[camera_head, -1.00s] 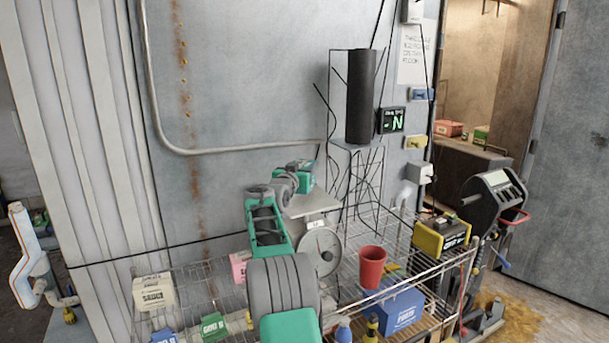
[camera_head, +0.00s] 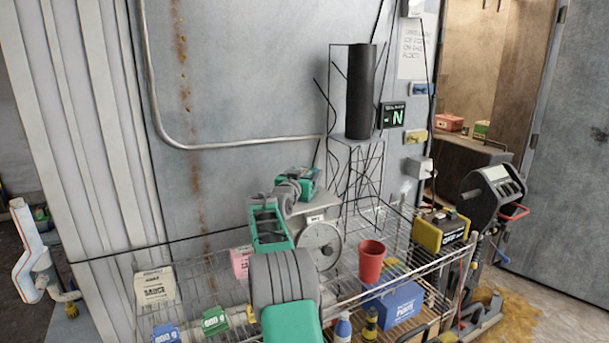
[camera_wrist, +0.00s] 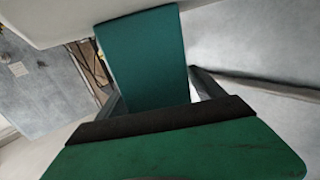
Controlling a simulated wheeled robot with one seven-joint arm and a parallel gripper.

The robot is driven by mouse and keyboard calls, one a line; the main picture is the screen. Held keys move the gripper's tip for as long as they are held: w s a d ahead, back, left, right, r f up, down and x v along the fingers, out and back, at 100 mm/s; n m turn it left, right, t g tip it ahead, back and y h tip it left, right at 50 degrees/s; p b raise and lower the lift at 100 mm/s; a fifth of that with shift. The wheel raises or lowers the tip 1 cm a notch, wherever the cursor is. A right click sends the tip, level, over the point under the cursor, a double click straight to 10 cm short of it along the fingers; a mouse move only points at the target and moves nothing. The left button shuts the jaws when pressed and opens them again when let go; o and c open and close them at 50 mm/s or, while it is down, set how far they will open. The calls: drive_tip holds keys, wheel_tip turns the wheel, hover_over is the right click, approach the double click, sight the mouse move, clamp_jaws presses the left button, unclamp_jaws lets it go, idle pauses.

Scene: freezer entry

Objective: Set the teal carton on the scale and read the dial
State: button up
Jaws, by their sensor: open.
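The teal carton (camera_wrist: 143,58) shows in the wrist view as a plain teal block between the two grey fingers of my gripper (camera_wrist: 158,92). The fingers are open, and I cannot tell whether they touch its sides. In the head view my gripper is at the end of my green and grey arm, over the scale's pan (camera_head: 322,205), and the carton is not clearly told apart from my wrist there. The scale's round dial (camera_head: 320,246) faces the camera, but its pointer is too small to read.
A red cup (camera_head: 371,262) stands right of the scale on the wire shelf. A blue box (camera_head: 398,304), a yellow and black unit (camera_head: 440,231), a pink carton (camera_head: 240,262) and a cream sauce carton (camera_head: 155,287) surround it. A dark cylinder (camera_head: 361,92) stands behind, near cables.

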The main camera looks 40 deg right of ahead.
drive_tip(key=shift+r, duration=0.15)
drive_tip(key=b+v, duration=0.4)
drive_tip(key=v, duration=0.8)
drive_tip(key=shift+b, duration=0.4)
drive_tip(key=shift+a, duration=0.35)
drive_tip(key=s+a+f+n+y, duration=0.2)
drive_tip(key=a+f+y, duration=0.1)
drive_tip(key=a, duration=0.6)
drive_tip(key=s+a+f+n+y, duration=0.2)
drive_tip(key=a+f+y, duration=0.2)
drive_tip(key=a, duration=0.5)
drive_tip(key=s+a+f+n+y, duration=0.2)
drive_tip(key=a+f+y, duration=0.1)
drive_tip(key=a, duration=0.6)
drive_tip(key=s+a+f+n+g+y, duration=0.2)
drive_tip(key=s+a+f, duration=0.3)
drive_tip(key=s+a, duration=0.4)
drive_tip(key=s+a+f+n+g+y, duration=0.2)
drive_tip(key=s+a+f+n+y, duration=0.2)
drive_tip(key=s+a, duration=0.5)
wheel_tip(320, 180, down, 3)
drive_tip(key=s, duration=0.2)
drive_tip(key=shift+s+a+r+n, duration=0.25)
drive_tip(key=shift+s+a+n, duration=0.05)
drive_tip(key=shift+s+n, duration=0.1)
